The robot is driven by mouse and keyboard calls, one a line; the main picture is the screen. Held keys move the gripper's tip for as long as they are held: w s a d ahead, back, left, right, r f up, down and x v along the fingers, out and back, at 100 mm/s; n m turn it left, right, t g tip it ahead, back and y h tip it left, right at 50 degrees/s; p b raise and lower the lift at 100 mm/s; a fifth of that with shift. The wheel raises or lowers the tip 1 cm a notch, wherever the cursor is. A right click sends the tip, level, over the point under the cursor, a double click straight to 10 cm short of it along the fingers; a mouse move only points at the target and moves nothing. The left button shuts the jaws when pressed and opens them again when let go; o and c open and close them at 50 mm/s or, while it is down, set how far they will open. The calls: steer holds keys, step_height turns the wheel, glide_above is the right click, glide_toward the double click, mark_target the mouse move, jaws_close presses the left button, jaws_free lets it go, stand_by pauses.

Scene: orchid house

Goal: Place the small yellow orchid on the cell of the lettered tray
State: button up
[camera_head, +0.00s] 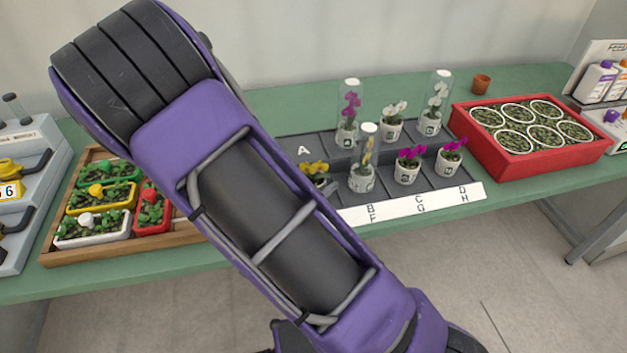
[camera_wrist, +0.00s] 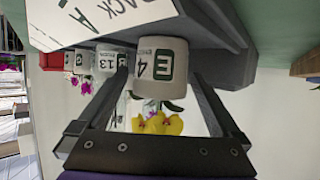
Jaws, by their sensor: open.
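The small yellow orchid (camera_head: 314,168) is at the front-left corner of the dark lettered tray (camera_head: 425,189). Its pot is mostly hidden by my arm in the head view. In the wrist view, which is inverted, its yellow flowers (camera_wrist: 158,124) and white pot (camera_wrist: 160,66) marked E and 4 show clearly. The pot appears to stand on the tray's edge area. My gripper (camera_wrist: 163,88) is open, with a finger on each side of the pot; contact cannot be told. The back-left cell marked A (camera_head: 304,150) looks empty.
Close by stands a pot under a clear cover (camera_head: 361,180). Several other potted orchids, some covered, fill the tray to the right. A red crate (camera_head: 507,163) is at right, a wooden tray of seedlings (camera_head: 128,248) at left, and a small terracotta pot (camera_head: 481,84) behind.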

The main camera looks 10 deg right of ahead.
steer(key=p+v, duration=0.2)
steer(key=v, duration=1)
steer(key=shift+r, duration=0.1)
